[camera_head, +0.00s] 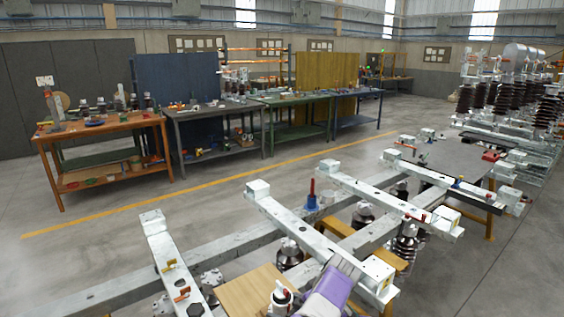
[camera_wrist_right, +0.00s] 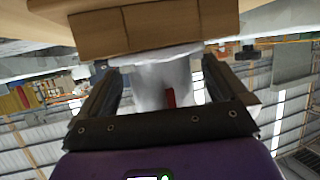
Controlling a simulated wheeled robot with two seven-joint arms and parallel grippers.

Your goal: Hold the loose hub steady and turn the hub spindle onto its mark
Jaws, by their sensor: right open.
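A white round part, which looks like the hub (camera_head: 282,298), stands at the bottom edge of the head view, beside a wooden board (camera_head: 245,292). It has a dark band near its top. My purple right arm (camera_head: 328,292) is just right of it. In the right wrist view, the dark fingers of my right gripper (camera_wrist_right: 160,72) are apart, on either side of a white rounded body (camera_wrist_right: 150,88) with a small red mark (camera_wrist_right: 170,97). I cannot tell whether the fingers touch it. The spindle is not clearly distinguishable. My left gripper is not in view.
Galvanised beams (camera_head: 310,232) with brown insulators (camera_head: 362,215) surround the work spot. A red-topped blue post (camera_head: 312,195) stands among them. Loose red and yellow pieces lie on the left beam (camera_head: 165,255). Workbenches (camera_head: 100,125) line the back, across open floor.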

